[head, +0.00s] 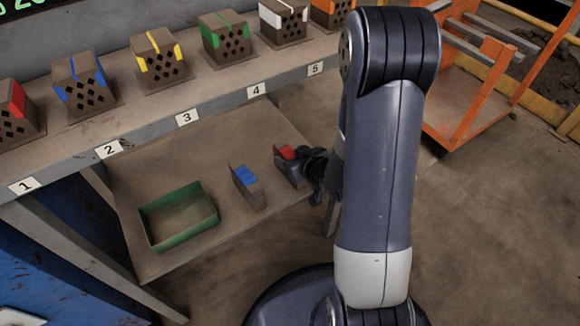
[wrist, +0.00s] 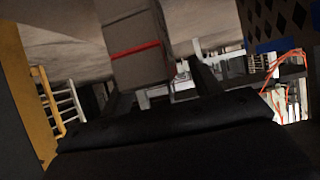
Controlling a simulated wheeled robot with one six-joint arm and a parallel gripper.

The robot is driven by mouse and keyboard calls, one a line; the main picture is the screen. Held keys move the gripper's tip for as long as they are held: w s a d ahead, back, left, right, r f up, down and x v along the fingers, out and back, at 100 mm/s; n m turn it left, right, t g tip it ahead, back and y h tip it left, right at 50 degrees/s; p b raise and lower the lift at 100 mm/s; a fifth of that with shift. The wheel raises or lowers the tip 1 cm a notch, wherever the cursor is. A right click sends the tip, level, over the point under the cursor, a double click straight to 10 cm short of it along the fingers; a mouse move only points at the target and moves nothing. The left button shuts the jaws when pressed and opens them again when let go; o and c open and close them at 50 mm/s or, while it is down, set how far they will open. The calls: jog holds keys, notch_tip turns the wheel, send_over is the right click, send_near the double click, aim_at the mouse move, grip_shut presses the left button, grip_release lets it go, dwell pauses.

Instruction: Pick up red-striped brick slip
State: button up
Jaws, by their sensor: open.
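The red-striped brick slip (head: 288,165) stands on the lower shelf near its right edge, a grey-brown block with a red band on top. In the wrist view the brick slip (wrist: 137,60) is large, at the upper middle, with a thin red stripe across it. My gripper (head: 314,170) is at its right side, close to it. In the wrist view the open fingers show beside and below the slip. My arm and wrist partly hide the gripper in the head view, and I cannot tell whether the fingers touch the slip.
A blue-striped slip (head: 246,187) stands left of the red one. A green tray (head: 178,216) sits farther left on the lower shelf (head: 160,170). Several hollow bricks line the numbered upper shelf (head: 130,125). An orange cart (head: 470,80) stands at the right.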

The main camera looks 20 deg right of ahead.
jog(key=shift+w+a+f, duration=0.2)
jog(key=shift+w+f, duration=0.15)
jog(key=shift+w, duration=0.25)
jog(key=shift+c, duration=0.5)
jog(key=c, duration=1)
